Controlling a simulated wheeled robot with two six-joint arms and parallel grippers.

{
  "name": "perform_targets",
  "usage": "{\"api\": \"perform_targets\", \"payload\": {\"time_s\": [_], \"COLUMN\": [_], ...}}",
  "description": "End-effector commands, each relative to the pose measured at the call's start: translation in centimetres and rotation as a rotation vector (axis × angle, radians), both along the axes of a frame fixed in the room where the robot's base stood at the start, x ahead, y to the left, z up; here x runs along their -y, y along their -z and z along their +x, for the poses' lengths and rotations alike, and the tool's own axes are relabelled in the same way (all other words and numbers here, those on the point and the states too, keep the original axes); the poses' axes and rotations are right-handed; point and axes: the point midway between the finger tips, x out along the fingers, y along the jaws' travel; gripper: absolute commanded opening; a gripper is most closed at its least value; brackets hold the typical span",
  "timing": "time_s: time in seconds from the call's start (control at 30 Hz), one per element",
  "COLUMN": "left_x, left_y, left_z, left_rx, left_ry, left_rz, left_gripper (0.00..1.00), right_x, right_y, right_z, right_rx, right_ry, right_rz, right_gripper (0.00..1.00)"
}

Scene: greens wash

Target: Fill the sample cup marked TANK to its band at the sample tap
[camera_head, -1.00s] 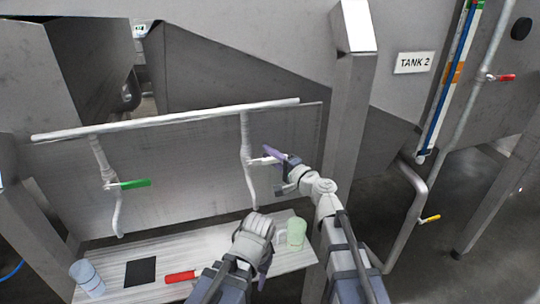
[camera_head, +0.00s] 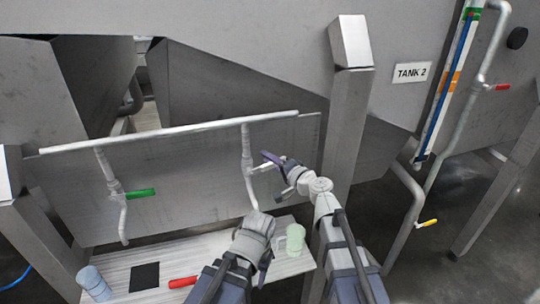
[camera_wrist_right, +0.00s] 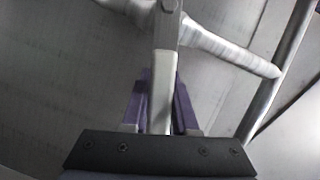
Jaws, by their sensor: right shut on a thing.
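My right gripper (camera_head: 275,167) is at the right-hand tap (camera_head: 247,165) on the pipe under the tank. In the right wrist view its purple fingers (camera_wrist_right: 160,105) are shut on the tap's pale lever (camera_wrist_right: 163,80). A pale green cup (camera_head: 295,238) stands upright on the shelf, below and right of that tap's spout. A blue cup-like container (camera_head: 94,284) stands at the shelf's left end. No TANK mark is readable on either. My left gripper (camera_head: 264,258) is low over the shelf, just left of the green cup; its fingertips are mostly hidden.
The pale shelf (camera_head: 215,247) also holds a black square (camera_head: 144,276) and a red object (camera_head: 183,282). A second tap with a green handle (camera_head: 140,193) hangs at left. A steel post (camera_head: 345,150) stands right of my right gripper. The sign (camera_head: 411,72) reads TANK 2.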

Motion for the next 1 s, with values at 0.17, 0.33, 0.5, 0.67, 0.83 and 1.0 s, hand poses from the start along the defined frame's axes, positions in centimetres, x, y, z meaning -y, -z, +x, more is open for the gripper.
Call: {"api": "perform_targets", "payload": {"time_s": [0.17,0.33,0.5,0.67,0.83,1.0], "left_x": [0.0,0.0,0.0,0.0,0.0,0.0], "left_y": [-2.4,-2.7,-2.6,-2.6,-2.6,-2.6], "left_z": [0.0,0.0,0.0,0.0,0.0,0.0], "left_rx": [0.0,0.0,0.0,0.0,0.0,0.0], "left_ry": [0.001,0.001,0.001,0.001,0.001,0.001], "left_rz": [0.0,0.0,0.0,0.0,0.0,0.0], "left_gripper": [0.5,0.5,0.5,0.5,0.5,0.5], "right_x": [-0.4,-0.5,-0.5,-0.5,-0.5,-0.5], "right_y": [-1.4,-1.3,-1.2,-1.2,-1.2,-1.2], "right_z": [-0.2,-0.2,-0.2,-0.2,-0.2,-0.1], "right_rx": [0.041,0.056,0.056,0.056,0.056,0.055], "right_ry": [-0.001,-0.001,-0.001,-0.001,0.0,0.0], "right_rz": [-0.127,-0.17,-0.173,-0.172,-0.172,-0.171], "right_gripper": [0.0,0.0,0.0,0.33,0.52,0.57]}}
